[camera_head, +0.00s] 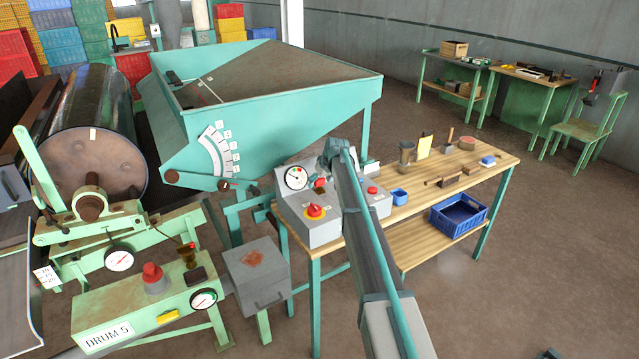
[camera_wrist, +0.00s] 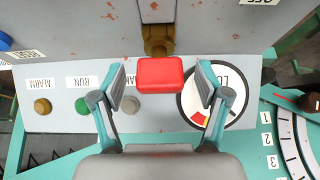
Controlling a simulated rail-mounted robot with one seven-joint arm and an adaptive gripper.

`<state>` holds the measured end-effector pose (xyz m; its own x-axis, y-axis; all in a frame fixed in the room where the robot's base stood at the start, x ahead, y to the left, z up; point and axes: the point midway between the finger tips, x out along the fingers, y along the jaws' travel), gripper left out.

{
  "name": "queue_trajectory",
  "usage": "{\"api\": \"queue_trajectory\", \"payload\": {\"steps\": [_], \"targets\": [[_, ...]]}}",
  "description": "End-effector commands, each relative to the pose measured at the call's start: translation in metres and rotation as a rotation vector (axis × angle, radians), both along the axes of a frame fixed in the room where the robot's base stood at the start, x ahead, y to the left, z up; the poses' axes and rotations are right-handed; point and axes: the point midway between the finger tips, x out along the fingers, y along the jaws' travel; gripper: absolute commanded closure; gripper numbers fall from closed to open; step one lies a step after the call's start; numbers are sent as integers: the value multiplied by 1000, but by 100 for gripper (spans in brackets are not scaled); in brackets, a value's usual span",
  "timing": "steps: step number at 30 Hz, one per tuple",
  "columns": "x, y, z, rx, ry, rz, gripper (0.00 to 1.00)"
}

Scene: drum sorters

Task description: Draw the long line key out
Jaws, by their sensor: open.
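A red block-shaped key head (camera_wrist: 160,76), which looks to be the long line key, stands out in front of a brass-coloured fitting (camera_wrist: 158,38) on a grey control box (camera_head: 320,228). In the head view a small red piece (camera_head: 320,183) shows beside the gauge, close to my gripper (camera_head: 333,158). In the wrist view my gripper (camera_wrist: 161,88) is open, with one finger on each side of the red head and a visible gap at both. The shank of the key is hidden behind its head.
A round gauge (camera_wrist: 222,98) sits behind the right finger, and green (camera_wrist: 82,105) and amber (camera_wrist: 42,106) buttons lie left. The box also bears a red knob (camera_head: 315,211). On the wooden bench are a blue cup (camera_head: 399,196) and a yellow card (camera_head: 424,147). A teal hopper (camera_head: 270,130) stands behind.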

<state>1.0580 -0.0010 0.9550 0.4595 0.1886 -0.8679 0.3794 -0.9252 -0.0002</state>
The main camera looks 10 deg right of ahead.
Motion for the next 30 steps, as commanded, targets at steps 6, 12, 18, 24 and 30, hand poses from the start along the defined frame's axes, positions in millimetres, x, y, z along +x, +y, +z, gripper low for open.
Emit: {"api": "queue_trajectory", "payload": {"steps": [6,12,18,24,30], "targets": [[1,1,-3,0,-1,0,25],[1,1,-3,0,-1,0,52],[1,1,-3,0,-1,0,85],[2,1,-3,0,-1,0,91],[2,1,5,0,-2,0,91]]}}
